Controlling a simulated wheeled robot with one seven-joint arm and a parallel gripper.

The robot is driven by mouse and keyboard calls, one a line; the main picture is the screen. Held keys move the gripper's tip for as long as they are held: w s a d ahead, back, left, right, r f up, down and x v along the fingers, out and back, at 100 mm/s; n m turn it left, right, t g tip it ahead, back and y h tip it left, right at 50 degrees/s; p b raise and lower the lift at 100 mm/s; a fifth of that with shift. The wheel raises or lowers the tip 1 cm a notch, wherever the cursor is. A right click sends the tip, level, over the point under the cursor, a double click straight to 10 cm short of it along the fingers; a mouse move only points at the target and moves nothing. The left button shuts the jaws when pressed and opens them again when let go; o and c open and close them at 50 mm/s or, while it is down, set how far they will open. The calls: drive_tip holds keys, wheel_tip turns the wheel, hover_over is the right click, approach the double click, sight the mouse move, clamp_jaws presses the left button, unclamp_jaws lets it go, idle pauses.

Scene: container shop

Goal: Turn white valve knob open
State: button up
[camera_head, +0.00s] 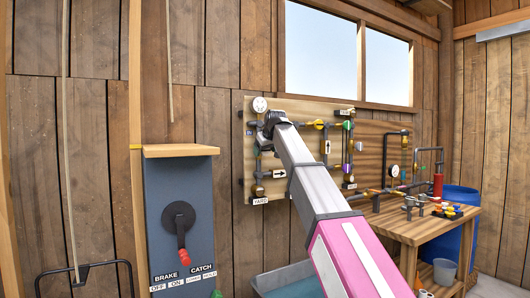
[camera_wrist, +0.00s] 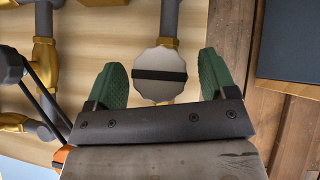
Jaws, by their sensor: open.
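The white valve knob (camera_wrist: 158,62) is a round, scalloped disc with a dark bar straight across its face, in the wrist view. It sits on a grey pipe with brass fittings. My gripper (camera_wrist: 162,80) is open, with one green fingertip on each side of the knob. Gaps show between the knob and both fingertips, so it is not gripped.
A round white dial-like disc (camera_head: 259,104) is just above my gripper. A blue-grey brake cabinet (camera_head: 180,215) with a red-handled lever stands left of the board. A wooden workbench (camera_head: 405,227) with pipework and a blue barrel (camera_head: 462,197) are at right. Grey pipes (camera_wrist: 44,95) run beside the gripper.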

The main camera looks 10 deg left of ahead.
drive_tip(key=shift+w+a+f, duration=0.1)
drive_tip(key=shift+w+f, duration=0.1)
drive_tip(key=shift+f, duration=0.05)
drive_tip(key=c, duration=0.9)
drive_tip(key=shift+c, duration=0.2)
